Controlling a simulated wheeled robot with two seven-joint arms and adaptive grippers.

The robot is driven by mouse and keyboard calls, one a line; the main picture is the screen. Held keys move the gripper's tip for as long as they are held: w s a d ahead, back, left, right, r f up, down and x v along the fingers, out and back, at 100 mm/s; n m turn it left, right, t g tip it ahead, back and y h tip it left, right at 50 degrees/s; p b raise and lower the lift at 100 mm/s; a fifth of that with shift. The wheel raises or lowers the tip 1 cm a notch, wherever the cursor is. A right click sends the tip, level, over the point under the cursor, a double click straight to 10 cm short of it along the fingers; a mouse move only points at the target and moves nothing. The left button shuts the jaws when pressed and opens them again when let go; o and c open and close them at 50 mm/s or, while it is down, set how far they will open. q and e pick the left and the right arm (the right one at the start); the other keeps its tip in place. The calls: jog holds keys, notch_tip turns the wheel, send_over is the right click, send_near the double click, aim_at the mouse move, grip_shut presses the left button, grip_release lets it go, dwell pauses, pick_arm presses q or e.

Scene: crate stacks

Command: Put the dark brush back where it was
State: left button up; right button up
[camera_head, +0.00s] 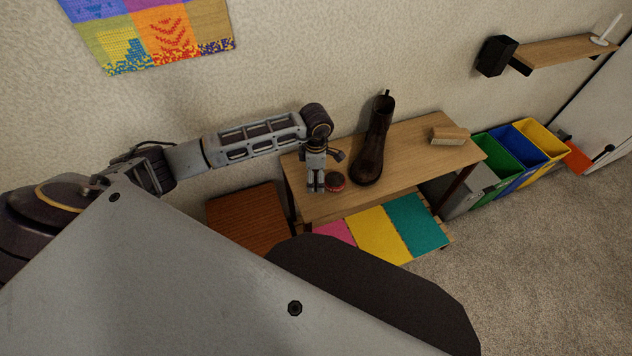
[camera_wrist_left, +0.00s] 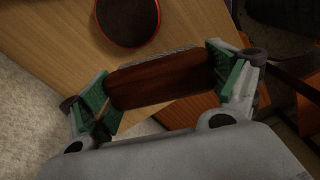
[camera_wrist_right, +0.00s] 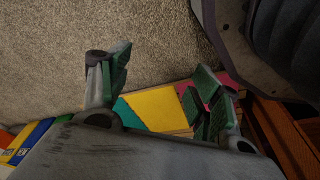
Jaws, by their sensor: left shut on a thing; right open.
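The dark brush (camera_wrist_left: 165,78) has a dark brown wooden back with a thin greyish edge of bristles. My left gripper (camera_wrist_left: 160,86) is shut on it, one green-padded finger at each end. In the head view my left gripper (camera_head: 316,186) points down over the left end of the wooden bench (camera_head: 415,150). The brush cannot be made out there. I cannot tell whether it touches the bench top. My right gripper (camera_wrist_right: 163,82) is open and empty in the right wrist view, away from the bench top; it is not visible in the head view.
A round red-rimmed tin (camera_head: 335,182) with a dark top stands close beside the left gripper. A dark boot (camera_head: 374,140) stands behind it. A light brush (camera_head: 450,135) lies at the bench's right end. Bench top between boot and light brush is clear. Coloured bins (camera_head: 497,151) stand to the right.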

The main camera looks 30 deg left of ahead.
jog(key=shift+s+f, duration=0.1)
jog(key=shift+s, duration=0.2)
pick_arm(q)
jog(key=shift+f, duration=0.65)
notch_tip(320, 180, down, 2)
jog(key=shift+f+b, duration=0.15)
jog(key=shift+b, duration=0.15)
jog(key=shift+f, duration=0.15)
jog(key=o, duration=0.7)
pick_arm(e)
jog(key=shift+w+a+r, duration=0.15)
jog(key=shift+w+r, duration=0.1)
jog(key=shift+r, duration=0.3)
jog(key=shift+w+a+r, duration=0.15)
jog(key=shift+w+r, duration=0.1)
jog(key=shift+r, duration=0.25)
jog(key=shift+f, duration=0.1)
